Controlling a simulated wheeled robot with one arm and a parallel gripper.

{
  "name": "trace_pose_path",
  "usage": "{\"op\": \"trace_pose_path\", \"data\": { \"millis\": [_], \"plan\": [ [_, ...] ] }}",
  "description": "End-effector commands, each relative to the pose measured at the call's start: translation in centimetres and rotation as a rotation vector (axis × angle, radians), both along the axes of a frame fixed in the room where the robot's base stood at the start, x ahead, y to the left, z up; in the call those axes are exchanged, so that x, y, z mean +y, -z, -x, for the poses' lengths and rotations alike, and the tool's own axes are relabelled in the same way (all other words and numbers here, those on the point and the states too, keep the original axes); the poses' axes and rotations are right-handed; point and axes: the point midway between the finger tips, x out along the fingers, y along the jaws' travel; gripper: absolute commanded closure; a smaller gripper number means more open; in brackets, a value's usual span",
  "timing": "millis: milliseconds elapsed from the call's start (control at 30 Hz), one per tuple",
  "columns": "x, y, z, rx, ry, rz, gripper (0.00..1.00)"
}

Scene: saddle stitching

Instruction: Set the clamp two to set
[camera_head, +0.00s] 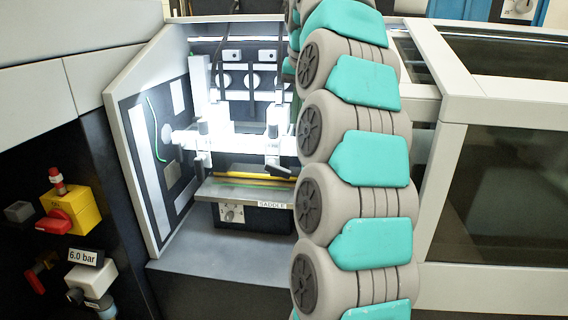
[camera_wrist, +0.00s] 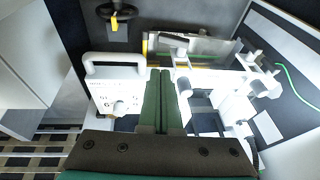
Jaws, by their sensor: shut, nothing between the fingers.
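Inside the lit machine bay, two upright clamp-like fittings stand above the saddle, a left one (camera_head: 203,143) and a right one (camera_head: 273,147). I cannot read a number on either, so I cannot tell which is clamp two. In the wrist view, light-coloured fittings with grey ends (camera_wrist: 262,88) lie right of my gripper (camera_wrist: 160,74). My gripper's two dark green fingers are shut together with nothing between them. In the head view my arm hides the gripper.
The saddle plate (camera_head: 240,192) carries a yellow strip, with a small knob (camera_head: 230,213) below. A yellow box with a red switch (camera_head: 70,210) and a "6.0 bar" unit (camera_head: 90,278) are at left. A black handwheel (camera_wrist: 117,13) is at the wrist view's top.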

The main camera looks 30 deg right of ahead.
Motion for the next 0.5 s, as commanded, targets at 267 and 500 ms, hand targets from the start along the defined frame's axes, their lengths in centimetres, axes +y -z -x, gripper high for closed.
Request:
{"op": "trace_pose_path", "data": {
  "millis": [267,500],
  "plan": [
    [-0.1,0.0,0.0,0.000,0.002,-0.001,1.00],
    [-0.1,1.3,-0.3,0.001,0.001,-0.001,1.00]
  ]
}}
